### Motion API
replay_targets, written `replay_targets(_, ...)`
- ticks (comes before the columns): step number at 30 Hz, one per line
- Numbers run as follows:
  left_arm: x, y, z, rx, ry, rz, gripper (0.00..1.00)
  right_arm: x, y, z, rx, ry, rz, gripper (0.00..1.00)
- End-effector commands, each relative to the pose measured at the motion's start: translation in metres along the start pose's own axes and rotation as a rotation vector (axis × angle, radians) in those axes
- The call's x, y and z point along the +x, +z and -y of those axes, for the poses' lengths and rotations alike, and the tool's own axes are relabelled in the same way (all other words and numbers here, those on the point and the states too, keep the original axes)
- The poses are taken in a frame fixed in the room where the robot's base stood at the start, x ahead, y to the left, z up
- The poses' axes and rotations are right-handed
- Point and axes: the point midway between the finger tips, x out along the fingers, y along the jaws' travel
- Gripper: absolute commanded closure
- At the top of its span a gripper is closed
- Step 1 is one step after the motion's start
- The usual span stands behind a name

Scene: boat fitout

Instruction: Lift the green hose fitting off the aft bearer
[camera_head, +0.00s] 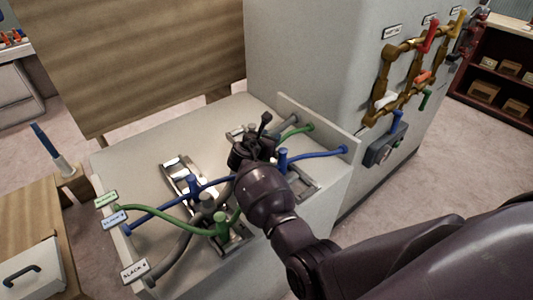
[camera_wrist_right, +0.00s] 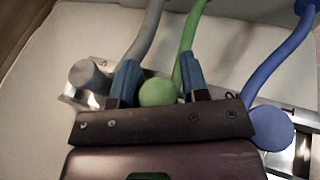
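In the right wrist view a green hose fitting with a round head (camera_wrist_right: 158,92) stands between the two blue-padded fingers of my right gripper (camera_wrist_right: 158,78). The fingers stand apart on either side of it; a narrow gap seems to show, and contact is unclear. Its green hose (camera_wrist_right: 187,40) runs away upward behind the fingers. In the head view my right gripper (camera_head: 252,148) is over the right-hand metal bearer (camera_head: 305,187) and hides this fitting. Another green fitting (camera_head: 221,224) stands on the left-hand bearer (camera_head: 180,172). My left gripper is not in view.
A grey fitting (camera_wrist_right: 88,76) and a blue fitting (camera_wrist_right: 271,129) stand close on either side. Blue, green and grey hoses cross the white bench top (camera_head: 130,165). A raised edge panel (camera_head: 318,128) and a tall cabinet (camera_head: 310,60) with brass pipework (camera_head: 385,75) stand behind.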

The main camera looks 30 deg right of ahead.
Motion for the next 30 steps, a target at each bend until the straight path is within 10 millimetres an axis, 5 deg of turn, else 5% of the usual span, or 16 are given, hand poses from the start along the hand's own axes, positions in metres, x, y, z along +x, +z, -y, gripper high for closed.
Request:
replay_targets(8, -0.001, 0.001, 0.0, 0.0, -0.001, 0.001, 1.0, 0.0, -0.001, 0.0, 0.0, 0.0, -0.001, 1.0)
replay_targets(20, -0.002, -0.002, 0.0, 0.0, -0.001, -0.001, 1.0, -0.002, 0.006, 0.0, 0.001, 0.0, 0.001, 1.0)
replay_targets(30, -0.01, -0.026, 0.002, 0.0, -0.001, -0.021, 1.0, -0.022, 0.071, -0.001, 0.006, 0.002, 0.005, 1.0)
